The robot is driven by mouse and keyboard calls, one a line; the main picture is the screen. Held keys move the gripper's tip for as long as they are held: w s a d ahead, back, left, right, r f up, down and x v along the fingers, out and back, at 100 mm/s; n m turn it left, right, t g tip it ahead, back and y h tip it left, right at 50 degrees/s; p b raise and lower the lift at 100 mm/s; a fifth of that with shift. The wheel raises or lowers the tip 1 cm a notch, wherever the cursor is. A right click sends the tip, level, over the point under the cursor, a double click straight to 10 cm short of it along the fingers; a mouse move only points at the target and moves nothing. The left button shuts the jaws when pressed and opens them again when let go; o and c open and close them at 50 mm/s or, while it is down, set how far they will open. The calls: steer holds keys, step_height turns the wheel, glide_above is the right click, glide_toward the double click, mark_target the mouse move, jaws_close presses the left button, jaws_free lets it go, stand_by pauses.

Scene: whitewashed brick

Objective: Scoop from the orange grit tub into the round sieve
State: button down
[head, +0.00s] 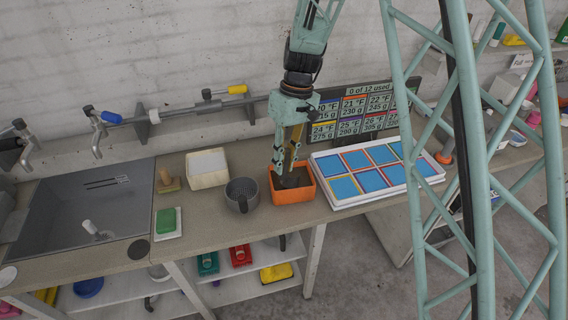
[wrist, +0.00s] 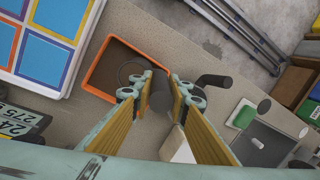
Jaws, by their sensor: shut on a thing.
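The orange grit tub (head: 292,195) stands on the bench with dark grit inside. It also shows in the wrist view (wrist: 91,82). My gripper (head: 287,166) is over the tub, pointing down. In the wrist view my gripper (wrist: 160,88) is shut on a dark grey scoop handle (wrist: 160,97). The scoop's bowl seems to be low in the tub, but I cannot tell whether it holds grit. The round sieve (head: 242,190) is a grey perforated bowl standing just left of the tub, apart from it. In the wrist view it is mostly hidden behind a finger.
A white tray with blue squares (head: 333,203) lies right of the tub. A cream box (head: 207,178) stands behind-left of the sieve. A green sponge (head: 167,220) and a sink (head: 70,210) are farther left. A display board (head: 357,108) stands behind.

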steer(key=shift+s+d+f, duration=0.1)
steer(key=shift+s+f, duration=0.25)
steer(key=shift+p+v, duration=0.45)
steer(key=shift+v, duration=0.95)
steer(key=shift+a+r+t+h+p, duration=0.1)
steer(key=shift+r+t+h+p, duration=0.3)
steer(key=shift+r, duration=1.35)
steer(key=shift+a+r+t+h+p, duration=0.1)
steer(key=shift+r+t+h+p, duration=0.25)
steer(key=shift+r, duration=1.4)
steer(key=shift+a+r+t+h+p, duration=0.1)
steer(key=shift+r+t+h+p, duration=0.3)
steer(key=shift+r, duration=1.4)
steer(key=shift+w+d, duration=0.1)
steer(key=w+d+r+m, duration=0.1)
steer(key=w+d+m, duration=0.4)
steer(key=d, duration=0.6)
steer(key=w+d+r+m, duration=0.1)
steer(key=w+d+m, duration=0.5)
steer(key=w+d, duration=0.2)
steer(key=d, duration=0.2)
steer(key=shift+w+d+r, duration=0.3)
steer(key=shift+d+r, duration=0.05)
